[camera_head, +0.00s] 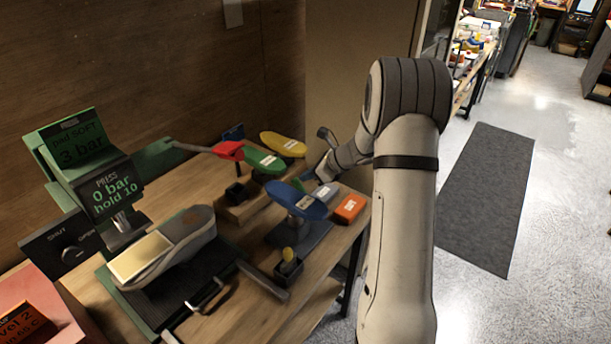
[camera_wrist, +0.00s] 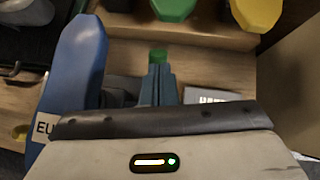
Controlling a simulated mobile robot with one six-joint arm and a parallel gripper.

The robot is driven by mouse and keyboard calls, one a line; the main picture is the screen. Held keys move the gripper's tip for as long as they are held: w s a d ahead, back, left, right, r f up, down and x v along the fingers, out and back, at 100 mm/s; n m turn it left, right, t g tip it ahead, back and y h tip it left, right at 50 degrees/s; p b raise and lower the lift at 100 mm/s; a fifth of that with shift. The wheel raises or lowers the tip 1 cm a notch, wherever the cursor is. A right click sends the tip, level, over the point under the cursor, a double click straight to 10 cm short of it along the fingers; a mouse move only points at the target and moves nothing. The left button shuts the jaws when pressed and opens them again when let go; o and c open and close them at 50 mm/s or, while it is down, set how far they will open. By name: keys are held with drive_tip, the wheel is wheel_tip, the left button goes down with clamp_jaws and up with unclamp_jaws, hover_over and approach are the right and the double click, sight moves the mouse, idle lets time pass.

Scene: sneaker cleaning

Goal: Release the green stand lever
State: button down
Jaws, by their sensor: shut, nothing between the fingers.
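A small green piece, apparently the green stand lever (camera_wrist: 158,54), shows in the wrist view just beyond my fingertips. My gripper (camera_wrist: 158,68) is shut and empty, pointing at it; I cannot tell if they touch. The blue shoe form (camera_wrist: 72,75) with an "EU" label is to the left of my fingers. In the head view, the blue form (camera_head: 297,200) sits on a dark stand (camera_head: 299,232), and my gripper (camera_head: 321,173) is just behind and to its right.
Green (camera_head: 264,161) and yellow (camera_head: 284,144) forms sit behind on the bench. A grey box (camera_head: 325,193) and an orange box (camera_head: 349,208) are close by at the right edge. A sneaker (camera_head: 177,242) lies at a press on the left.

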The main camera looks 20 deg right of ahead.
wheel_tip(320, 180, up, 11)
drive_tip(key=d+b, duration=0.1)
drive_tip(key=d, duration=0.2)
drive_tip(key=shift+s, duration=0.35)
